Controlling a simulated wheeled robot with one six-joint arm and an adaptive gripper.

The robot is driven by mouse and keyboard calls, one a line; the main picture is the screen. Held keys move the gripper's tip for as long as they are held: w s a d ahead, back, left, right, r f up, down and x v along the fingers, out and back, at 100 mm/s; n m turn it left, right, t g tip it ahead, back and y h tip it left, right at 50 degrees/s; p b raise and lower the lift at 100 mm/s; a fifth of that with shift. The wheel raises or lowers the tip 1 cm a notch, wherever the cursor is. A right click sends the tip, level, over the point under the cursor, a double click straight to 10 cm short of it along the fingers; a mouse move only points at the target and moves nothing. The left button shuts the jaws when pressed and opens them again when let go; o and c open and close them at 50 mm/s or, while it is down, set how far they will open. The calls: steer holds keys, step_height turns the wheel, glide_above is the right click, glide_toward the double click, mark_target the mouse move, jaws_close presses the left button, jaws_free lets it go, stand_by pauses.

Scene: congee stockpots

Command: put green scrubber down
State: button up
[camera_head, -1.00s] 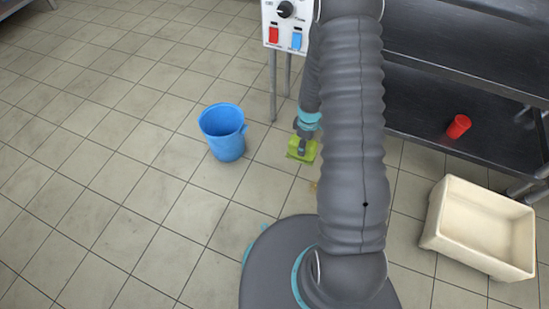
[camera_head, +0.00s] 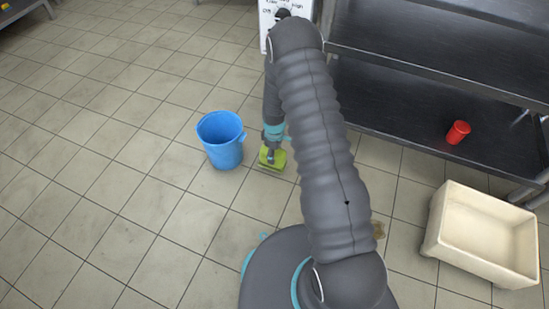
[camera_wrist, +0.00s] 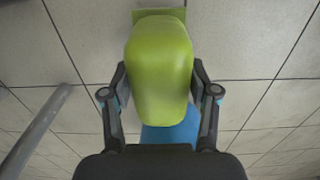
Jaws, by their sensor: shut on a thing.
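The green scrubber (camera_head: 272,159) is in my gripper (camera_head: 272,149), just to the right of the blue bucket in the head view. In the wrist view the scrubber (camera_wrist: 159,65) fills the space between the two fingers of my gripper (camera_wrist: 160,95), which are shut on its sides. Its rounded green body faces the camera, and a flat green part shows beyond it. The scrubber appears low over the tiled floor; I cannot tell whether it touches it.
A blue bucket (camera_head: 221,140) stands close left of the scrubber. A cream tub (camera_head: 482,232) is at the right. A red cup (camera_head: 458,132) stands on the lower dark shelf (camera_head: 400,105). A brownish stain (camera_head: 379,229) marks the floor. Open tiles lie to the left.

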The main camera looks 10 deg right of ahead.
steer(key=shift+f, duration=1.5)
steer(key=shift+f+b, duration=0.2)
steer(key=shift+b, duration=0.1)
steer(key=o, duration=1.2)
steer(key=shift+r, duration=0.1)
